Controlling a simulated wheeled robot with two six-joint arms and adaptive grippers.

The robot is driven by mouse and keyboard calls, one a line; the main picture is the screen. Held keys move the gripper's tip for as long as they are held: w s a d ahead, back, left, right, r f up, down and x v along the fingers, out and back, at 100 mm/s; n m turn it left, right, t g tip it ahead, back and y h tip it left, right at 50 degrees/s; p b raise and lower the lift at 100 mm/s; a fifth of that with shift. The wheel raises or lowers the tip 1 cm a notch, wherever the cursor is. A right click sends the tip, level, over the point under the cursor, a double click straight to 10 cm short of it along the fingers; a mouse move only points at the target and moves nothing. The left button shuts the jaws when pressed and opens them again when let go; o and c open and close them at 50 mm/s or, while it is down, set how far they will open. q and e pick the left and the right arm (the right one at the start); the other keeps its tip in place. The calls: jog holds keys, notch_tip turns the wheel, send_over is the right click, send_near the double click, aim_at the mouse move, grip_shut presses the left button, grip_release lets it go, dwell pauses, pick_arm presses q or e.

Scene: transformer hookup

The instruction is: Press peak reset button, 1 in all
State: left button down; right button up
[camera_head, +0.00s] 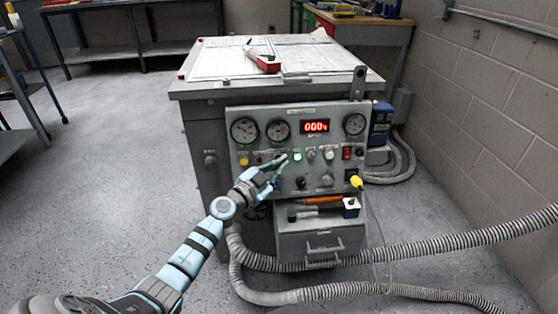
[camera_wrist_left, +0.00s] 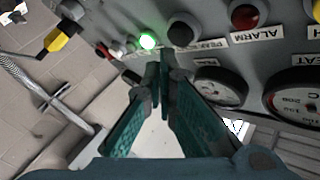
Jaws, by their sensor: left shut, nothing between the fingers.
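The grey control panel (camera_head: 335,180) is on the front of the cabinet, with gauges and a red digital display (camera_head: 314,127). In the left wrist view, which shows the panel upside down, a black round button (camera_wrist_left: 183,32) sits between the green lit lamp (camera_wrist_left: 148,41) and the dark red alarm lamp (camera_wrist_left: 244,17). Its label is partly readable and seems to say peak reset. My left gripper (camera_wrist_left: 164,70) is shut and empty, its tips close to that button; I cannot tell whether they touch. In the head view the gripper (camera_head: 281,160) partly covers this button row. My right gripper is out of view.
A yellow plug (camera_head: 356,182) sticks out at the panel's lower right. An open drawer (camera_head: 309,243) with tools sits below. Grey corrugated hoses (camera_head: 420,249) run along the floor to the right. Papers and a red-and-white tool (camera_head: 262,60) lie on the cabinet top.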

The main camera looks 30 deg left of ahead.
pick_arm(q)
jog(key=shift+w, duration=0.1)
jog(key=shift+w+a, duration=0.25)
jog(key=shift+w+a+f+b, duration=0.15)
jog(key=shift+w+a+b, duration=0.1)
jog(key=shift+w+b, duration=0.15)
dwell(0.6)
jog(key=shift+s, duration=0.1)
jog(key=shift+s+d+p, duration=0.5)
jog(key=shift+s+p, duration=0.15)
jog(key=shift+p, duration=0.25)
